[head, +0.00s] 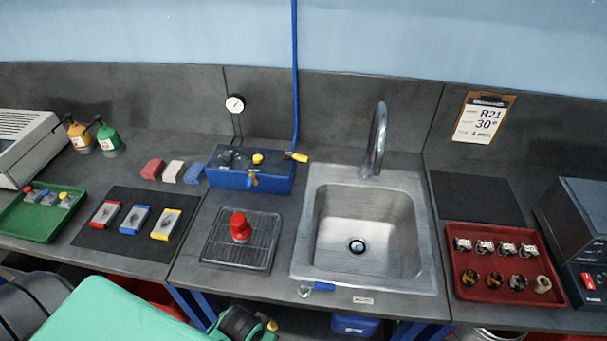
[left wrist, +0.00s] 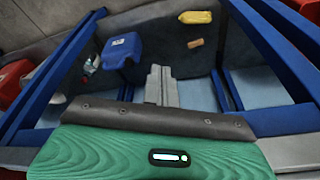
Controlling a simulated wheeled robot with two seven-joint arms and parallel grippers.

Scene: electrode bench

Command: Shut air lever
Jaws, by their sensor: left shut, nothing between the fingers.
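The blue air box (head: 250,172) stands at the back of the bench, left of the sink. A lever with a yellow handle (head: 297,156) sits at its right end, where a blue hose comes down; the handle points to the right, across the hose. A round gauge (head: 235,103) stands behind. My left gripper (left wrist: 161,84) shows in the left wrist view, its grey fingers together and empty, facing the space under the bench, away from the lever. My right gripper is not in view.
Coloured blocks (head: 173,171) lie left. Blue frame bars (left wrist: 275,50) and a blue canister (left wrist: 123,50) are under the bench.

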